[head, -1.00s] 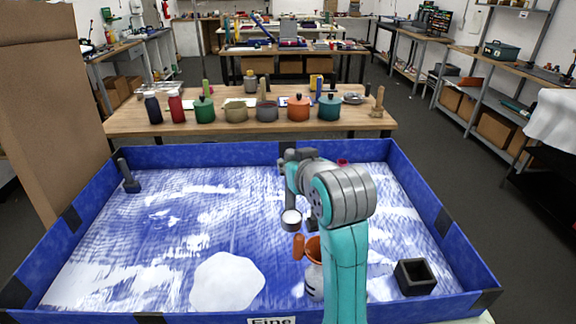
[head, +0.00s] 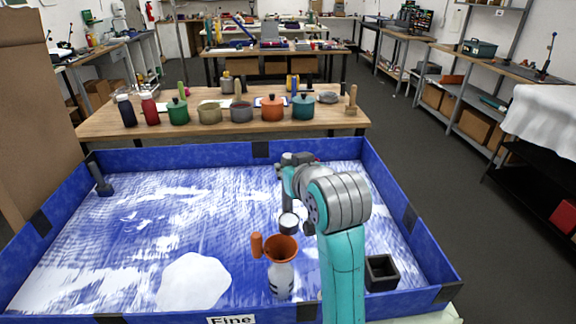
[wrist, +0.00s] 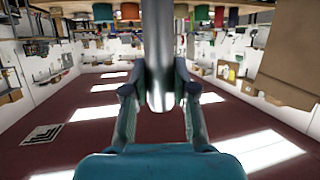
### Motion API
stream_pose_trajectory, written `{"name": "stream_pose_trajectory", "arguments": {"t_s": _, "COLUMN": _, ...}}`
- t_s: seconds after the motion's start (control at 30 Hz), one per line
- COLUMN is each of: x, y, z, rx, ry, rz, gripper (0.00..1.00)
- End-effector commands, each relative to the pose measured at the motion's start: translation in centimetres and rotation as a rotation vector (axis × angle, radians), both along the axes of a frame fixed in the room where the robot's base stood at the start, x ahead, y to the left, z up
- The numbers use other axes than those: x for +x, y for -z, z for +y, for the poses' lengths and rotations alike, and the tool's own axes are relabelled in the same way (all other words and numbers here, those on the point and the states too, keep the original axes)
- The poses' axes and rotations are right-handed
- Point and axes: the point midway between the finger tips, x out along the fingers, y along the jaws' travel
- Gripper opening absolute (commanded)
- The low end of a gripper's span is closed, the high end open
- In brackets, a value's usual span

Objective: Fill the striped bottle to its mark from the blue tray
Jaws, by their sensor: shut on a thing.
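The striped bottle (head: 281,281), white with dark bands, stands at the near side of the blue tray (head: 150,158). An orange funnel (head: 282,248) with an orange side grip sits on its mouth. The fill level and mark are too small to tell. White material covers much of the tray floor, with a smooth white heap (head: 192,282) at the near left. My gripper (wrist: 158,98) is shut on a grey metal handle (wrist: 158,40). In the head view a grey cup (head: 289,224) with white in it hangs below my wrist, just beyond the funnel in the picture.
A dark open box (head: 381,273) stands at the tray's near right. A dark upright tool (head: 101,181) stands at the far left. The wooden table (head: 225,128) behind holds pots and bottles. A tall cardboard panel (head: 40,100) stands at the left.

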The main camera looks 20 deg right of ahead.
Motion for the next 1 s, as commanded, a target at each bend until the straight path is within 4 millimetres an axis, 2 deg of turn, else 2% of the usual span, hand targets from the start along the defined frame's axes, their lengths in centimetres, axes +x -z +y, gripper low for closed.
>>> {"name": "stream_pose_trajectory", "arguments": {"t_s": 0.47, "x": 0.0, "y": 2.1, "z": 0.0, "rx": 0.0, "ry": 0.0, "rz": 0.001, "gripper": 0.0}}
{"name": "stream_pose_trajectory", "arguments": {"t_s": 1.0, "x": -0.4, "y": 1.8, "z": 2.4, "rx": -0.18, "ry": -0.002, "rz": -0.033, "gripper": 0.0}}
